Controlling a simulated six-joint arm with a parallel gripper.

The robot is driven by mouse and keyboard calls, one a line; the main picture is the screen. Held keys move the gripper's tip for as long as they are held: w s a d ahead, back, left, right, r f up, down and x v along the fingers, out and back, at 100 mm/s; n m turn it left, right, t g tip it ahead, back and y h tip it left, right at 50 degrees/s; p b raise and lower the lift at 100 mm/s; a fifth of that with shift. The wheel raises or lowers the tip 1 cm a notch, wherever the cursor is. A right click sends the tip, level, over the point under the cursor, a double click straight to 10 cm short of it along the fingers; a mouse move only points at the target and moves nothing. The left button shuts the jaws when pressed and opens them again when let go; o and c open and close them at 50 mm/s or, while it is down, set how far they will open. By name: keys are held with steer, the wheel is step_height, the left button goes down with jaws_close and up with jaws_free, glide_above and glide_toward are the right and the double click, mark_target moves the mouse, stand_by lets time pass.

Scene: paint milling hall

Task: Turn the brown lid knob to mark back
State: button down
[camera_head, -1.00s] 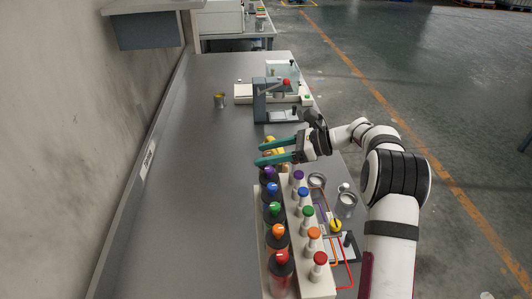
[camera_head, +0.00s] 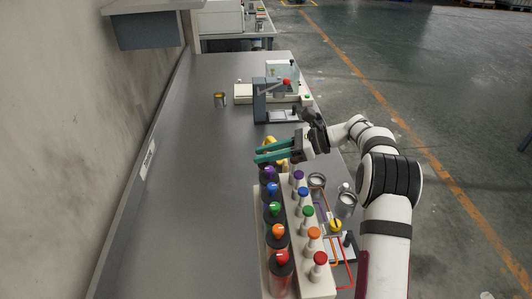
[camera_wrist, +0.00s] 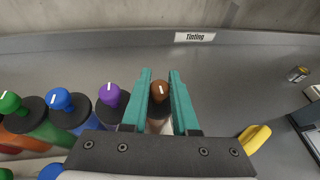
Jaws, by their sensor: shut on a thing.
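The brown lid knob (camera_wrist: 160,91) shows in the wrist view between my gripper's two teal fingers, on the end canister of a row. It has a short pale line on its top, running roughly away from the wrist camera. My gripper (camera_wrist: 160,73) is shut on this knob, one finger on each side. In the head view my gripper (camera_head: 257,154) is over the far end of the canister row, and its fingers hide the brown knob there. I cannot make out the marks around the knob.
The purple-knobbed canister (camera_wrist: 111,96) stands close beside, with blue and green ones beyond. A yellow object (camera_wrist: 254,138) lies on the other side. A second row of coloured knobs (camera_head: 308,212) runs alongside. The bench toward the wall (camera_head: 195,180) is clear.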

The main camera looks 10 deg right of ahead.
steer(key=shift+n+g, duration=1.2)
steer(key=shift+g, duration=0.2)
steer(key=c, duration=0.7)
jaws_free()
step_height(320, 180, up, 4)
steer(key=shift+f, duration=0.2)
steer(key=s+d+r, duration=0.1)
steer(key=d+r, duration=0.1)
steer(key=d, duration=0.1)
steer(key=s+d+r, duration=0.2)
steer(key=d+r, duration=0.1)
steer(key=d, duration=0.1)
steer(key=s+d+r, duration=0.2)
steer(key=d, duration=0.1)
steer(key=shift+s+d+r, duration=0.1)
steer(key=shift+d+r, duration=0.1)
steer(key=shift+d, duration=0.05)
